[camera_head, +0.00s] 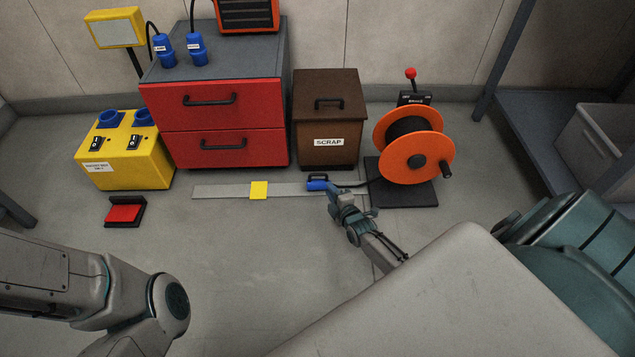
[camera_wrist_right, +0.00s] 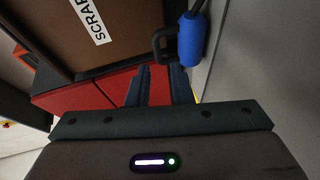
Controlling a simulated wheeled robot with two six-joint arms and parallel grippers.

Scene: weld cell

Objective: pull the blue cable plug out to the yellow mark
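The blue cable plug (camera_head: 318,185) with its black handle lies at the right part of a grey metal strip (camera_head: 218,191) on the floor. The yellow mark (camera_head: 259,190) is on the strip, left of the plug. My right gripper (camera_head: 331,189) is close to the plug, on its near side. In the right wrist view the plug (camera_wrist_right: 192,42) and its handle (camera_wrist_right: 158,45) are just beyond the fingertips (camera_wrist_right: 160,70). The fingers are apart with nothing between them; the handle is roughly in line with the gap. My left arm shows at lower left, its gripper out of view.
An orange cable reel (camera_head: 418,155) on a dark base stands right of the plug, its cable running to it. A brown scrap bin (camera_head: 328,115) and red drawer cabinet (camera_head: 222,130) stand behind the strip. A red pedal (camera_head: 125,212) and yellow box (camera_head: 125,160) are left. Floor before the strip is clear.

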